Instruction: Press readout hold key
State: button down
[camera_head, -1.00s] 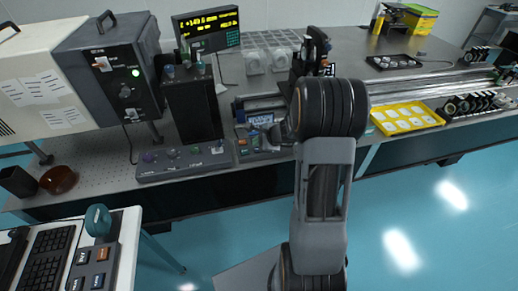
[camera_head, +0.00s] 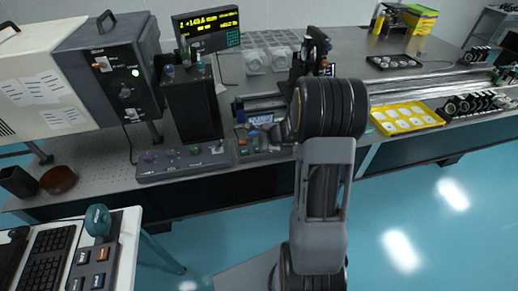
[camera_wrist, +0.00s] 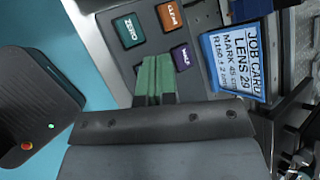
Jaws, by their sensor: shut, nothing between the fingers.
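The hold key (camera_wrist: 181,57) is a small purple key on a dark grey key panel (camera_wrist: 150,45) in the wrist view. My gripper (camera_wrist: 155,62) shows its green fingers closed together and empty, with the tips just left of the hold key in the picture. I cannot tell whether they touch the panel. The green zero key (camera_wrist: 128,31) and orange clear key (camera_wrist: 171,15) sit beyond the tips. In the head view the key panel (camera_head: 262,153) is partly behind my arm, which hides my gripper. The readout display (camera_head: 207,28) shows yellow text.
A blue-edged job card (camera_wrist: 238,60) stands right of the hold key. A dark box with knobs (camera_head: 185,163) lies left of the key panel. A black block (camera_head: 193,105) stands behind that box. A yellow tray (camera_head: 408,118) lies to the right.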

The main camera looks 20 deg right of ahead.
jog(key=shift+f+b, duration=0.85)
jog(key=shift+b, duration=0.25)
dwell(0.7)
jog(key=shift+r, duration=0.15)
dwell(0.3)
jog(key=shift+r+p, duration=0.55)
jog(key=shift+r, duration=0.15)
jog(key=shift+r, duration=0.1)
jog(key=shift+r+p, duration=1.95)
jog(key=shift+r, duration=0.5)
